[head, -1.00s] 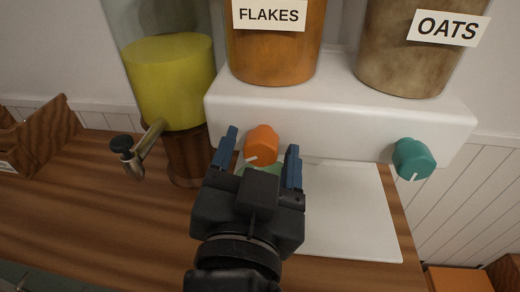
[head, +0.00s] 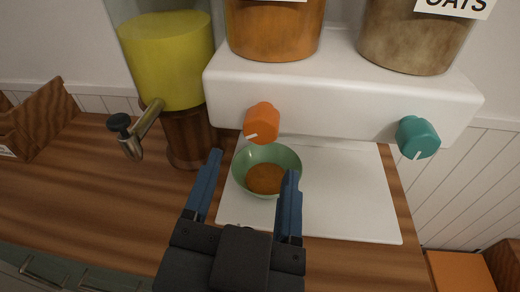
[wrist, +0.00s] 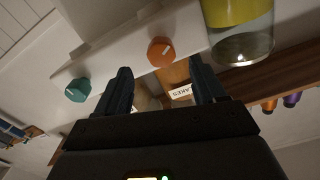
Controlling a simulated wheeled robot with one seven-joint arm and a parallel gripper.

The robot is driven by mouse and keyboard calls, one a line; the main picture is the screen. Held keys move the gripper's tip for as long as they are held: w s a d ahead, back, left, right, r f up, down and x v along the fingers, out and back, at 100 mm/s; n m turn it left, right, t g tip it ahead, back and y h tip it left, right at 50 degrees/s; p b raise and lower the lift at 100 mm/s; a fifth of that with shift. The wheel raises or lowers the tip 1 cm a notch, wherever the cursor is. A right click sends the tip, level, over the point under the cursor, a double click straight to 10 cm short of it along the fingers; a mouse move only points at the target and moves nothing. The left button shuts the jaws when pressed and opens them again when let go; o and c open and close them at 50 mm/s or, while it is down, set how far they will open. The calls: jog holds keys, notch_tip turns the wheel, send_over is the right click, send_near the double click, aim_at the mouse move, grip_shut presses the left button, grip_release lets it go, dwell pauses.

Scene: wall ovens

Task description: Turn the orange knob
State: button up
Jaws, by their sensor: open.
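The orange knob (head: 261,123) sits on the front of the white dispenser body (head: 330,105), below the orange-brown flakes jar (head: 273,28). Its white mark points down and to the left. My gripper (head: 248,165) is open and empty, below and in front of the knob and apart from it. In the wrist view the orange knob (wrist: 161,52) shows ahead of my fingers (wrist: 158,78), between and beyond their tips. A green bowl (head: 290,158) holding orange-brown contents stands under the knob on the white base (head: 350,200).
A teal knob (head: 417,138) is to the right under the oats jar (head: 412,35). At the left, a yellow-filled dispenser (head: 168,60) has a metal tap (head: 150,120) sticking out. A wooden box (head: 40,120) is at the far left. The wooden counter (head: 90,190) is clear at the front left.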

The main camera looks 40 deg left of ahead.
aim_at(259, 135)
jog(key=shift+p+x, duration=2.5)
jog(key=shift+x, duration=1.4)
jog(key=shift+r, duration=0.15)
jog(key=c, duration=1)
jog(key=shift+c, duration=0.2)
